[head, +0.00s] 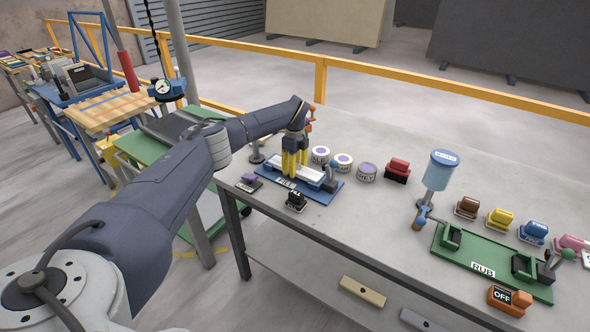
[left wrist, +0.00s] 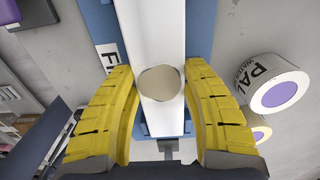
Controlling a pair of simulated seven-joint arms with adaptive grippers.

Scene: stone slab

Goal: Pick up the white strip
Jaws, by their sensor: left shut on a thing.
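The white strip (head: 312,176) lies along a blue fixture (head: 323,197) with a label on its front edge, on the grey workbench. In the left wrist view the white strip (left wrist: 150,40) runs between the fingers, with a beige round spot (left wrist: 158,84) on it. My left gripper (head: 294,164) points down over the fixture. Its yellow fingers (left wrist: 158,115) are shut on the strip, one on each side. The strip appears still down at the fixture; any gap beneath it is hidden. My right gripper is not in view.
White cans with purple tops (head: 367,172) stand just behind and right of the fixture. A lever with a grey knob (head: 334,165) is at its right end. A small black block (head: 296,200) sits in front.

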